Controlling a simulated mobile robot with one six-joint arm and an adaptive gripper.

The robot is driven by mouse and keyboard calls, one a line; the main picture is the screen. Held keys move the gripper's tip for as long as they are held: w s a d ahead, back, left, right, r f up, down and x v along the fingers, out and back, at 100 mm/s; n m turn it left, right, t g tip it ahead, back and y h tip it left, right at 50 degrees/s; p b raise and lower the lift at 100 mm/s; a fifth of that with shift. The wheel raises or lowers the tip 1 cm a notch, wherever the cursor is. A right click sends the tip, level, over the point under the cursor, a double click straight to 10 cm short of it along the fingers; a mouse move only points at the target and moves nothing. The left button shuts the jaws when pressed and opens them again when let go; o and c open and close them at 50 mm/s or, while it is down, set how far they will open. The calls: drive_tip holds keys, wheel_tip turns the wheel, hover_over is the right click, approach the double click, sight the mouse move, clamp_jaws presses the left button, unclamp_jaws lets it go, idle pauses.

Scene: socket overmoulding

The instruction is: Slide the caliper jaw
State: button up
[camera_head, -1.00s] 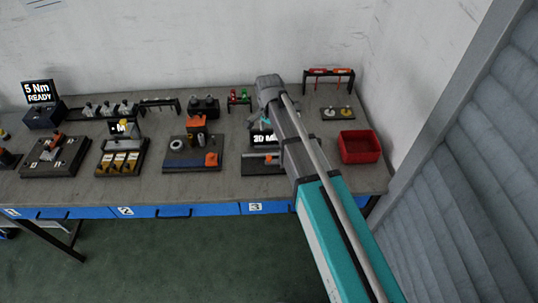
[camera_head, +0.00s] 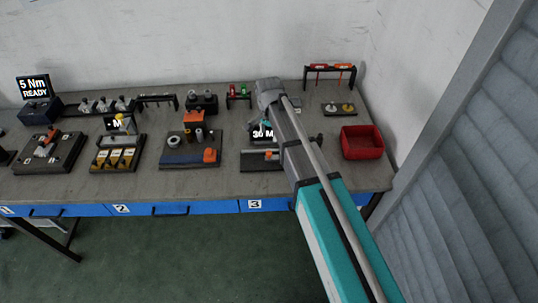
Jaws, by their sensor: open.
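The measuring station (camera_head: 252,164) is a dark base at the right part of the bench, with a grey bar along it and a black sign (camera_head: 262,134) reading "30 M", partly covered. The bar looks like the caliper, but its jaw is too small to make out, and my arm hides the station's right part. My gripper (camera_head: 265,128) is at the end of my arm, above and behind this station. Only a small part of it shows beside the wrist. It is open and appears apart from the bar.
A red bin (camera_head: 362,143) stands right of my arm. A fixture with an orange block (camera_head: 194,120) stands to the left, then one with yellow parts (camera_head: 118,158). Racks and a "5 Nm READY" display (camera_head: 34,88) line the back. The bench front strip is clear.

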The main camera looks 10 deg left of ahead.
sight(269, 152)
drive_tip(key=shift+f+b, duration=4.55)
drive_tip(key=shift+f, duration=0.3)
clamp_jaws()
